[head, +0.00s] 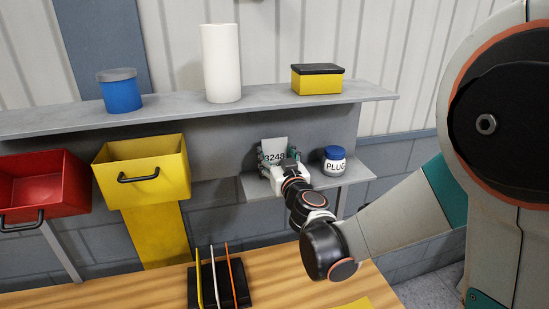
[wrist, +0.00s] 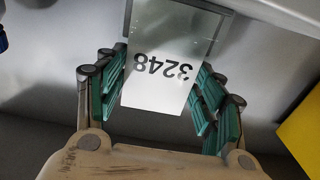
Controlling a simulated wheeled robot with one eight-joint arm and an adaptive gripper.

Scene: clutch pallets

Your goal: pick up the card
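A white card (wrist: 158,72) printed "3248" is in the wrist view, its number upside down there. It also shows in the head view (head: 274,147), tilted on the small lower shelf. My gripper (wrist: 160,100) reaches in from the front with its green-padded fingers spread, one on each side of the card. The card's edges look very close to the pads; I cannot tell whether they touch. The card's upper part in the wrist view lies against a grey panel (wrist: 216,38). In the head view my gripper (head: 279,163) hides the card's lower part.
A white jar with a blue lid, labelled "PLUG" (head: 335,162), stands right of my gripper on the lower shelf (head: 352,177). The upper shelf (head: 160,116) overhangs it. A yellow bin (head: 145,170) and red bin (head: 40,185) are left. A black rack (head: 207,292) stands on the wooden table.

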